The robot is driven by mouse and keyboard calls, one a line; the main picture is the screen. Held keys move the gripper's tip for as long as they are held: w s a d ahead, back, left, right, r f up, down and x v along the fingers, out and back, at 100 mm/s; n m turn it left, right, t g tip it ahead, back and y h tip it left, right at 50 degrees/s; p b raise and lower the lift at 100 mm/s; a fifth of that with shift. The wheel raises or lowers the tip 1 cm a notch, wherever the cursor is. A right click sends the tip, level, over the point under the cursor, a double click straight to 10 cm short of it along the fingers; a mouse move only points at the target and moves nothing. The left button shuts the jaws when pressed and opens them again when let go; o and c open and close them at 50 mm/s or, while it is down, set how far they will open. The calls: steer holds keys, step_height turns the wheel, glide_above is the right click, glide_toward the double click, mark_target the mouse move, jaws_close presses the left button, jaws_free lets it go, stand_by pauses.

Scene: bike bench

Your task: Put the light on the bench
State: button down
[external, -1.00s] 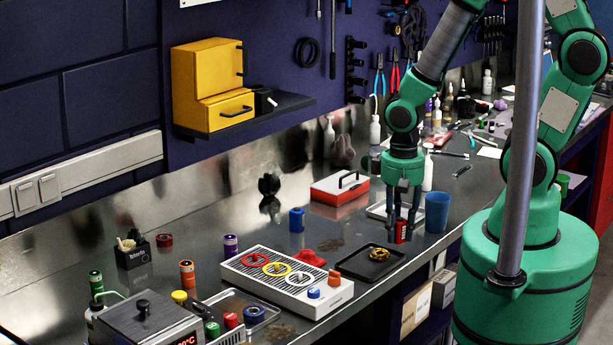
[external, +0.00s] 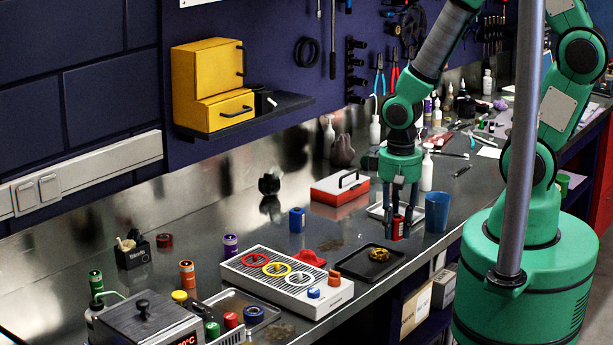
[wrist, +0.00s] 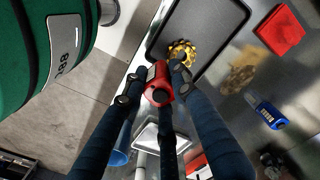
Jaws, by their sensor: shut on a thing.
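A small red light (external: 397,229) with a dark round end is held between the fingers of my gripper (external: 400,222). My gripper is shut on it, fingers pointing down, at the front part of the metal bench (external: 345,234). In the wrist view the red light (wrist: 158,88) sits between the fingertips (wrist: 155,86), its dark round face towards the camera. It looks low over or touching the bench near the front edge; I cannot tell which.
A black tray (external: 352,266) with a gold gear (external: 380,254) is left of my gripper. A blue cup (external: 437,212) stands close on the right, with a pale tray (external: 376,212) behind. A white rack (external: 262,285) with coloured rings stands further left. Bare bench lies around the blue light (external: 297,220).

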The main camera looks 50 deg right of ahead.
steer(key=w+d+r+m, duration=0.1)
steer(key=w+d+m, duration=0.3)
steer(key=d, duration=0.7)
steer(key=w+d+r+m+p, duration=0.1)
steer(key=w+d+m, duration=0.4)
steer(key=d, duration=0.6)
steer(key=w+d+r+m+p, duration=0.1)
steer(key=w+d+r+m, duration=0.2)
steer(key=d, duration=0.8)
steer(key=w+m, duration=0.2)
steer(key=w, duration=0.1)
steer(key=shift+w+d, duration=0.2)
steer(key=shift+w, duration=0.2)
steer(key=shift+f, duration=0.1)
steer(key=shift+f, duration=3.05)
steer(key=shift+f+b, duration=0.35)
steer(key=shift+f, duration=1.5)
steer(key=shift+f, duration=0.15)
